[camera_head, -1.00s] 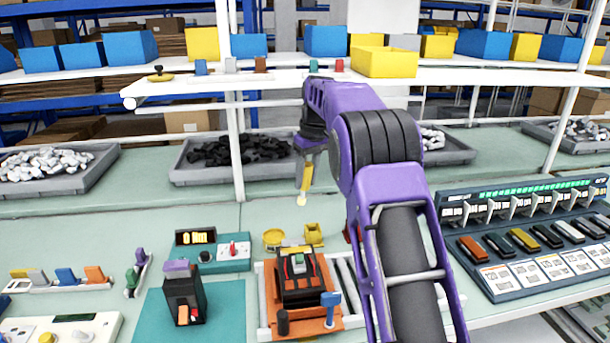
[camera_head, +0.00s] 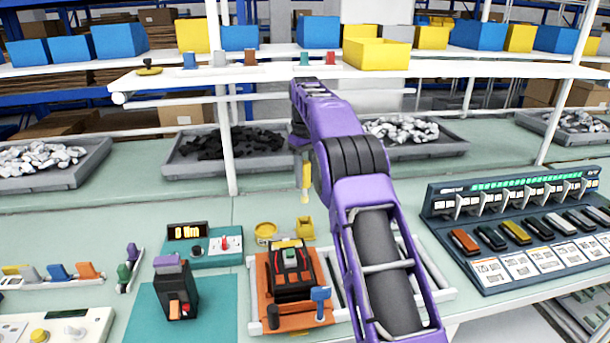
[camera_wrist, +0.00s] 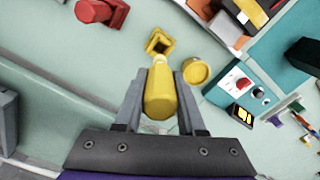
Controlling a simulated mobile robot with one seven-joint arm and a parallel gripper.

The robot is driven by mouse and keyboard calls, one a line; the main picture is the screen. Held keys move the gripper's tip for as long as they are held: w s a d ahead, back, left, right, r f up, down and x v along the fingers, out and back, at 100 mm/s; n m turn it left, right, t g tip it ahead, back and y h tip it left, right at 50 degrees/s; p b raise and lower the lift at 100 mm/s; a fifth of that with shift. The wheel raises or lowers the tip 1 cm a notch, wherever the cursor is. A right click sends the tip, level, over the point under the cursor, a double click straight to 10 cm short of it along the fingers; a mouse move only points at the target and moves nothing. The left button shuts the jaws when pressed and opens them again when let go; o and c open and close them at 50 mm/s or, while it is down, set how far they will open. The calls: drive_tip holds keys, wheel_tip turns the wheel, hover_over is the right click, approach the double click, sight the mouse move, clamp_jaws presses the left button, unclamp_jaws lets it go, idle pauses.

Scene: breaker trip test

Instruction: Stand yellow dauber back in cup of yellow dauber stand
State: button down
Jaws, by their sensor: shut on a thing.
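The yellow dauber (camera_head: 305,182) hangs upright, tip down, from my gripper (camera_head: 303,155) above the bench. In the wrist view the yellow dauber (camera_wrist: 160,95) sits between the two grey fingers of my gripper (camera_wrist: 160,100), which are shut on it. The yellow dauber stand (camera_head: 305,228) is on the bench just below the dauber, and its square cup opening shows in the wrist view (camera_wrist: 160,43), just beyond the dauber. The dauber is apart from the stand. A round yellow dish (camera_head: 265,232) is beside the stand.
An orange fixture holding a black breaker (camera_head: 290,275) stands in front of the stand. A teal meter box (camera_head: 215,245) is at left. A red object (camera_wrist: 100,12) is near the stand in the wrist view. A white shelf (camera_head: 260,75) runs above the bench behind.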

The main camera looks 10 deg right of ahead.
sight(305, 162)
drive_tip(key=shift+f+b, duration=1.3)
drive_tip(key=shift+f, duration=1.35)
drive_tip(key=shift+p, duration=1.4)
drive_tip(key=shift+f+b, duration=0.95)
drive_tip(key=shift+f, duration=2.15)
drive_tip(key=shift+c, duration=2.1)
unclamp_jaws()
wheel_tip(305, 162, up, 16)
drive_tip(key=shift+w+r+p, duration=0.1)
drive_tip(key=shift+p, duration=0.95)
drive_tip(key=shift+r, duration=0.55)
